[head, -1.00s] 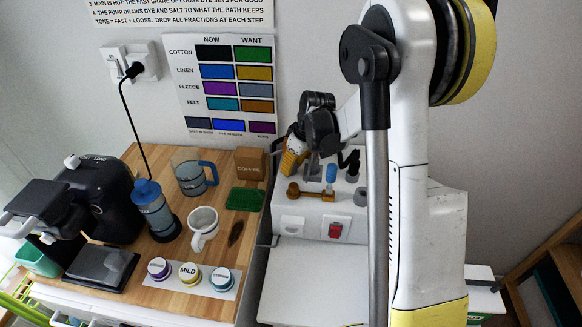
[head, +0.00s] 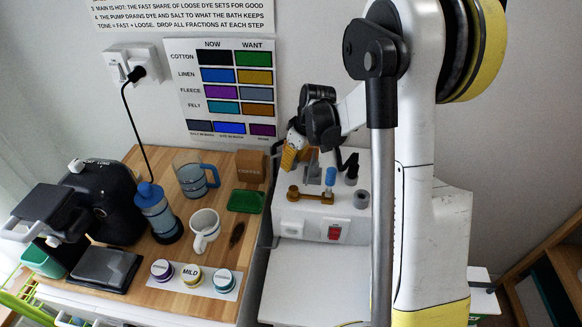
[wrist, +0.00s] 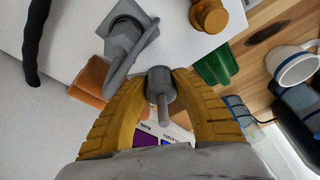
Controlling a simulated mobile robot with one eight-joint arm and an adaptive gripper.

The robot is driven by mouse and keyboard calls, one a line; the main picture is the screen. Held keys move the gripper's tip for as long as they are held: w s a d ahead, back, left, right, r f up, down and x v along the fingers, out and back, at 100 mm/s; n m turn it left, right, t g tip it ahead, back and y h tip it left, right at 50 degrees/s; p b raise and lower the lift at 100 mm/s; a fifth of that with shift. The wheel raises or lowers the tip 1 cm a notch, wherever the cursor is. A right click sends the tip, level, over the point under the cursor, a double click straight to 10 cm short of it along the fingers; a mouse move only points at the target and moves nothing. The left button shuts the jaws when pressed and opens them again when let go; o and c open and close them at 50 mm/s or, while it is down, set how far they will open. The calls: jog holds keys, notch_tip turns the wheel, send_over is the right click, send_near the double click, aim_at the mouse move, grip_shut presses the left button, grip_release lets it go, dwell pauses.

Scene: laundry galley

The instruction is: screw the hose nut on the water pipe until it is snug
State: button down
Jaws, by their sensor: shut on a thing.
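My gripper (wrist: 160,82) has its yellow fingers closed around a small grey round piece with a thin stem, which looks like the hose nut (wrist: 161,88). In the head view my gripper (head: 289,157) is over the back left of the white machine top, and the held piece is hidden. Just beyond the fingers in the wrist view is a grey fitting (wrist: 122,36) with a wide base and a slanting bar; it may be the water pipe. The bar's end comes close to the held piece; I cannot tell if they touch. The fitting also shows in the head view (head: 312,168).
A brass fitting (head: 308,195), a blue-topped post (head: 330,177), a black hose (head: 350,164) and a grey ring (head: 361,199) crowd the machine top.

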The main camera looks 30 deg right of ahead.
jog(key=shift+r+p, duration=1.05)
jog(key=shift+r, duration=0.85)
jog(key=r+p, duration=0.1)
send_over(293, 188)
jog(key=shift+s+d, duration=0.15)
jog(key=shift+s, duration=0.2)
jog(key=shift+f, duration=0.1)
jog(key=shift+f+b, duration=1.55)
jog(key=shift+f+b, duration=0.6)
jog(key=shift+b, duration=0.15)
